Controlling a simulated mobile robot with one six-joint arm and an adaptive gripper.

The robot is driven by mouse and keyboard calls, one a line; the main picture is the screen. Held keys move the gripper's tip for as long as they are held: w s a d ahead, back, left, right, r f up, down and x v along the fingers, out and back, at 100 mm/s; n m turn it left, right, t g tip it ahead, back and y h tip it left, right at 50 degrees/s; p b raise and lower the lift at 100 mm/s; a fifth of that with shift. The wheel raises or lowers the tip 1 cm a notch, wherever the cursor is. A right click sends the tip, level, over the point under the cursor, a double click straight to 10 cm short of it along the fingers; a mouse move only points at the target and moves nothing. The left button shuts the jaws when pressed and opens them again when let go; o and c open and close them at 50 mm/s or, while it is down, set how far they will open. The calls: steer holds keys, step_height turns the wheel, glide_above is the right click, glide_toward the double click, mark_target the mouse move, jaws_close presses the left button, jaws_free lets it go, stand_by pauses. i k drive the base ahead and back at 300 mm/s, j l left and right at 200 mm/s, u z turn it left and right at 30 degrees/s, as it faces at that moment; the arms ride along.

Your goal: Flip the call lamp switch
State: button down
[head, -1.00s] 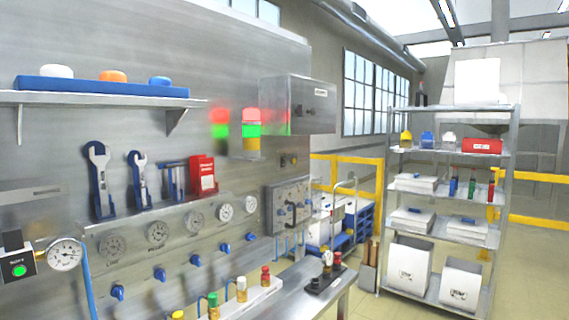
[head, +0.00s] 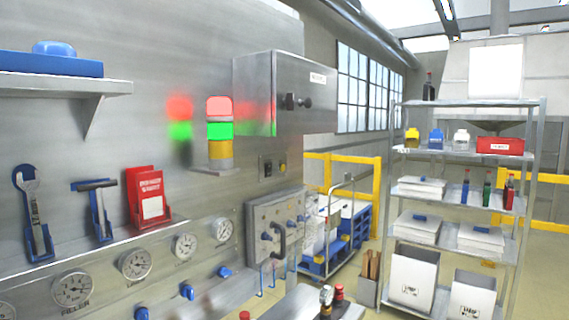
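A stack lamp (head: 220,131) with red, green and amber sections stands on a small bracket on the steel wall panel, left of centre. Right of it and lower is a small switch plate (head: 266,167) with a dark switch and a yellowish part beside it. It may be the call lamp switch; its label and position are too small to read. A grey cabinet (head: 290,95) with a dark rotary knob (head: 291,101) sits above it. My gripper is not in view.
A gauge row (head: 137,264) with blue valve knobs runs along the wall below hanging tools. A grey valve box (head: 276,236) with a dark handle is under the switch plate. A shelving rack (head: 466,207) stands at right, with a cart (head: 343,232) behind. Floor shows between them.

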mark_target(268, 166)
steer(key=i+l+z, duration=0.15)
steer(key=i, duration=1.2)
